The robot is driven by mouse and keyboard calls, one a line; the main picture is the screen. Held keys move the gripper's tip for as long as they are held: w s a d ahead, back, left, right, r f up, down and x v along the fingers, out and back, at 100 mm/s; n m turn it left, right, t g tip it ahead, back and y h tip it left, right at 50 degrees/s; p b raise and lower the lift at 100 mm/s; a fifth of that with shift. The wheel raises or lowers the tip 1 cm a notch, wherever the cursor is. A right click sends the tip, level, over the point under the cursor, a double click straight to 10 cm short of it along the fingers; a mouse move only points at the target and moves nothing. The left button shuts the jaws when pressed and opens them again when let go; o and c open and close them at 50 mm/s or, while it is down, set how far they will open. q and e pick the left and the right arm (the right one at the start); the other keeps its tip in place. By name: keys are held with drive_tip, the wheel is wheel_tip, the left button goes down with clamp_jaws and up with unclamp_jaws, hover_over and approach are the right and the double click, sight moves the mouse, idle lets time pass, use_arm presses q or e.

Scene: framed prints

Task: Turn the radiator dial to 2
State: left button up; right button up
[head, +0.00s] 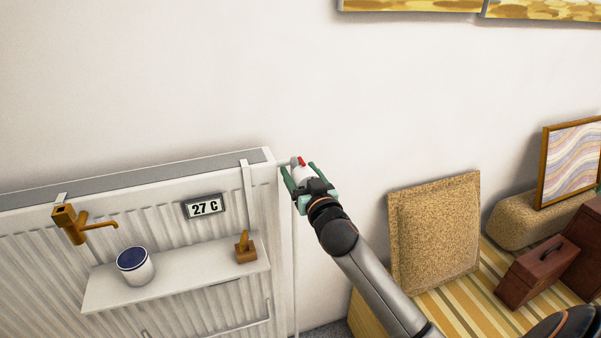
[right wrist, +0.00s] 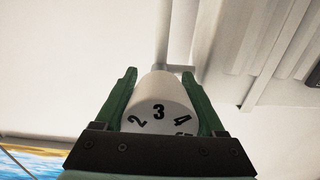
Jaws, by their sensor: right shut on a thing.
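The radiator dial (head: 303,173) is a white knob at the upper right end of the white radiator (head: 268,160), with a red mark beside it. In the right wrist view the dial (right wrist: 160,92) shows black numerals 2, 3 and 4, and part of another. The 3 is at the top middle, the 2 to its left and the 4 to its right. My right gripper (head: 298,168) is shut on the dial, with a green finger on each side; it also shows in the right wrist view (right wrist: 159,75). My left gripper is not in view.
A shelf (head: 205,275) on the radiator holds a white cup with a blue top (head: 134,266) and a small wooden object (head: 245,247). A display (head: 204,207) reads 27 C. A tan panel (head: 433,235) and brown case (head: 537,273) stand at right.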

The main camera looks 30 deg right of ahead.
drive_tip(key=shift+m, duration=0.6)
drive_tip(key=o, duration=1.1)
drive_tip(key=shift+c, duration=0.2)
drive_tip(key=shift+s, duration=0.1)
drive_tip(key=b+v, duration=0.1)
drive_tip(key=v, duration=1.1)
drive_tip(key=shift+a, duration=0.15)
drive_tip(key=shift+s, duration=0.1)
